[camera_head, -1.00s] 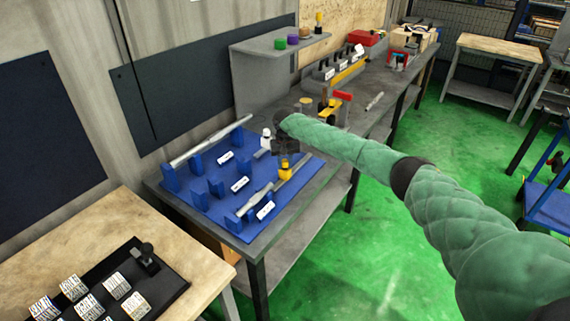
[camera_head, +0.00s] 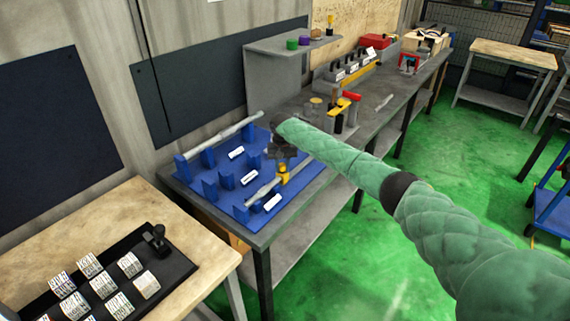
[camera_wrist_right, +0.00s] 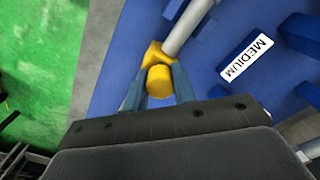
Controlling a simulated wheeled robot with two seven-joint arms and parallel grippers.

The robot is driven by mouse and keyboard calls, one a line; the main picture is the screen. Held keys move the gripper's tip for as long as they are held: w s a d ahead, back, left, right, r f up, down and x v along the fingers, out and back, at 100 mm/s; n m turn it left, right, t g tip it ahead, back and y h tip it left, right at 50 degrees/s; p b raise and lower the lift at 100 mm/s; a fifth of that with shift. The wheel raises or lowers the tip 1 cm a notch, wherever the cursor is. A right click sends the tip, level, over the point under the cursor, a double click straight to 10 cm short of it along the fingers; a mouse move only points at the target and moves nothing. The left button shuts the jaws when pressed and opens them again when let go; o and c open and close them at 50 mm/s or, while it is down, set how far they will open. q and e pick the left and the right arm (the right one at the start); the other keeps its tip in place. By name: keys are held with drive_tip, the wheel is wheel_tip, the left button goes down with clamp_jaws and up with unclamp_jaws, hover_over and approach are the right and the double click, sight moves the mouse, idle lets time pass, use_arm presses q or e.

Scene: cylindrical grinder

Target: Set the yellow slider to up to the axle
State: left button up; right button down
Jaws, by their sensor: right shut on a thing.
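The yellow slider (camera_head: 283,176) is on the blue fixture board at the front of the grey bench. It also shows in the right wrist view (camera_wrist_right: 157,54), with its notched yellow end against or very close to the grey axle (camera_wrist_right: 188,26). I cannot tell whether they touch. In the head view the axle (camera_head: 262,190) lies slantwise along the board's front side. My right gripper (camera_wrist_right: 160,88) is shut on the slider's rounded yellow part, between its blue-grey fingers. In the head view this gripper (camera_head: 284,158) is dark and sits right above the slider. My left gripper is not in view.
The blue board (camera_head: 236,208) holds several blue supports, white labels and a second rod (camera_head: 225,138) at the back. A label reading MEDIUM (camera_wrist_right: 246,58) is beside the axle. A wooden table (camera_head: 120,205) with a black tray stands at the left. Yellow and red parts (camera_head: 345,105) stand farther along the bench.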

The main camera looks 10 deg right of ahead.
drive_tip(key=shift+s+a, duration=0.1)
drive_tip(key=shift+a, duration=0.05)
drive_tip(key=c, duration=1.1)
unclamp_jaws()
drive_tip(key=shift+c, duration=0.2)
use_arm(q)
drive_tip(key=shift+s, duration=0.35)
use_arm(e)
drive_tip(key=shift+s+a+r, duration=0.1)
drive_tip(key=shift+r, duration=0.05)
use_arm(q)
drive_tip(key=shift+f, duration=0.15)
use_arm(e)
drive_tip(key=shift+r+b, duration=0.25)
drive_tip(key=shift+b, duration=0.1)
wheel_tip(320, 180, up, 6)
drive_tip(key=shift+f+b, duration=0.1)
drive_tip(key=shift+b, duration=1.1)
drive_tip(key=shift+r, duration=0.75)
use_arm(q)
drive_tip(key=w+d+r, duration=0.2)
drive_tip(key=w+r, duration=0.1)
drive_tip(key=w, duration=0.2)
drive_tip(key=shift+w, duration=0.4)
